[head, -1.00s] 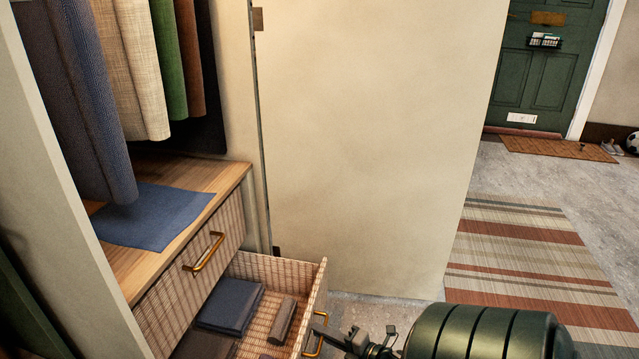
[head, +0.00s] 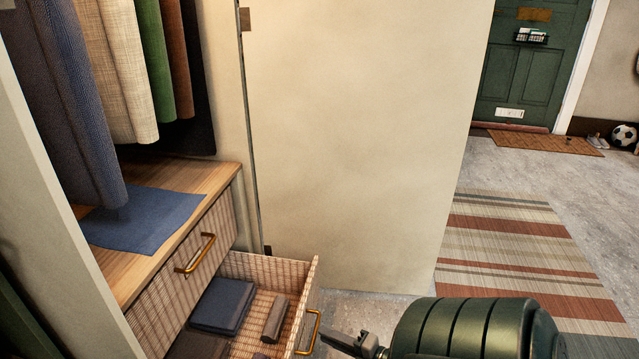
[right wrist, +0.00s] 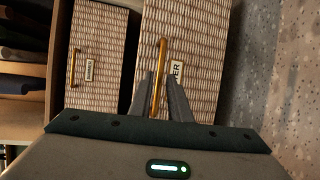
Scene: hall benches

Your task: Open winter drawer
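The lower woven drawer (head: 272,264) is pulled out of the wardrobe, with folded dark cloths (head: 222,306) and a rolled brown item (head: 275,318) inside. Its brass handle (head: 314,333) also shows in the right wrist view (right wrist: 163,58), beside a label (right wrist: 176,76) of which only the end, "ER", is readable. My right gripper (right wrist: 159,80) is open at this handle, a finger on each side of the bar with small gaps. In the head view my right gripper (head: 344,341) is just right of the handle. My left gripper is out of view.
A pale wardrobe door (head: 355,140) stands open behind the lower drawer. Grey floor and a striped rug (head: 520,255) lie to the right.

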